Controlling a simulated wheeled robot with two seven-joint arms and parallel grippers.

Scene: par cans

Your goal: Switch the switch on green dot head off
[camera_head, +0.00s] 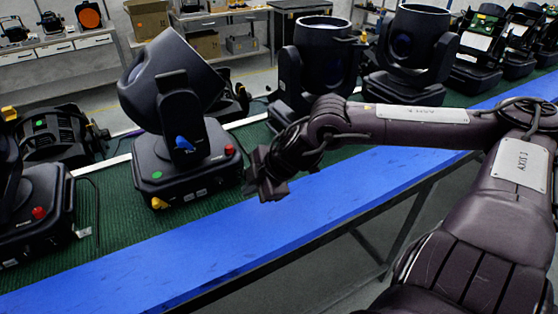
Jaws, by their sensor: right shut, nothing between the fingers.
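The head with the green dot (185,110) is a black moving-head lamp on a square base, its can tilted up to the left. The green dot (156,175) is on the left of the base's front. A yellow part (159,203) sits low on the base and a blue part (183,143) on its yoke. A red knob (229,150) is on the base's right side. My right gripper (262,180) is shut and empty, just right of the base, near the red knob and apart from it. My left gripper is out of view.
Another black lamp with a red knob (39,212) stands at the left edge. More black lamps (322,65) line the green-topped bench (112,215) behind and to the right. The bench's blue front edge (330,205) is bare. Shelves with boxes (148,18) stand far back.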

